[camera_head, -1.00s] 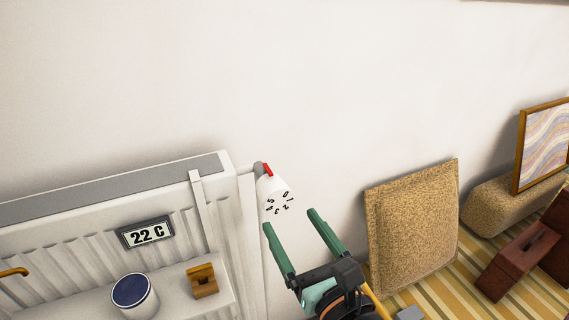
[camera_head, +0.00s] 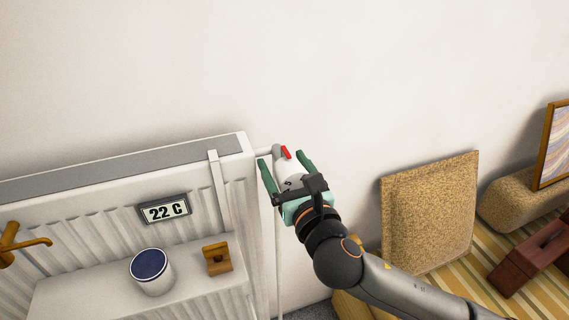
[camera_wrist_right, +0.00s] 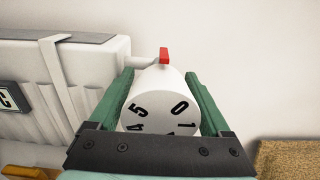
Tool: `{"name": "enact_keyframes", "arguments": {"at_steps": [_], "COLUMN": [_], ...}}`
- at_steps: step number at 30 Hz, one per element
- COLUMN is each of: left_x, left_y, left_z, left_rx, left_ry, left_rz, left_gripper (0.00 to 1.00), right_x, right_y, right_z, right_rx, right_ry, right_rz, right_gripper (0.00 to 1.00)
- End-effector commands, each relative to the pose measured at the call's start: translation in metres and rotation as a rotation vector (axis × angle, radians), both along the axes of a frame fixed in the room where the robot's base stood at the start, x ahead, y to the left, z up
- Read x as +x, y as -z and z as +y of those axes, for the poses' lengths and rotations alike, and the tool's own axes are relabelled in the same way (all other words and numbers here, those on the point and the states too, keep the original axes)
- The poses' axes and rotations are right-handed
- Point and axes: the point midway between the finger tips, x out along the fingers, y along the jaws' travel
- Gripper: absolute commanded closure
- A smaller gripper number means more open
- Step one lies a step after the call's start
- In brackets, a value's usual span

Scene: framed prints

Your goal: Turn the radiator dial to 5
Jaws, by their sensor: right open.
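The radiator (camera_head: 120,220) is white and ribbed, with its right end at the middle of the head view. Its white dial (camera_wrist_right: 157,97) is a cylinder with black numbers on its face. A red marker (camera_wrist_right: 164,56) sits at its base, pointing up, and also shows in the head view (camera_head: 286,152). In the right wrist view, the 5 is left of the marker and the 0 is right of it. My right gripper (camera_head: 283,168) is open, its green fingers on either side of the dial. The palm hides the lower part of the dial's face. My left gripper is not in view.
A display reading 22 C (camera_head: 164,211) is on the radiator front. A blue-lidded white jar (camera_head: 151,272) and a small wooden holder (camera_head: 217,258) stand on the ledge below. A cork-like panel (camera_head: 429,212) leans on the wall at right.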

Motion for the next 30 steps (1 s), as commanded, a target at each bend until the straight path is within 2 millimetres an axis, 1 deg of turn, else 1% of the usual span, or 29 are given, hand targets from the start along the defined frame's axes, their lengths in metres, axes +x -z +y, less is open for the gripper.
{"name": "enact_keyframes", "arguments": {"at_steps": [8,11,26,30], "left_x": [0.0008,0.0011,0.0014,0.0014], "left_y": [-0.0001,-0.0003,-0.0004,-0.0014], "left_z": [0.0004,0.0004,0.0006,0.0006], "left_rx": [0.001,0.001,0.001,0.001], "left_ry": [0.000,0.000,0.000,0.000], "left_rz": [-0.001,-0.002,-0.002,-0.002], "left_gripper": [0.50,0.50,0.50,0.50], "right_x": [0.0017,0.0016,0.0013,0.0013], "right_y": [-0.0003,-0.0002,0.0001,0.0000], "right_z": [0.0003,0.0003,0.0001,0.0002], "right_rx": [0.000,0.000,0.000,0.005], "right_ry": [0.000,0.000,0.001,0.001], "right_rz": [0.000,0.000,0.000,0.003], "right_gripper": [0.18,0.27,0.83,0.83]}}
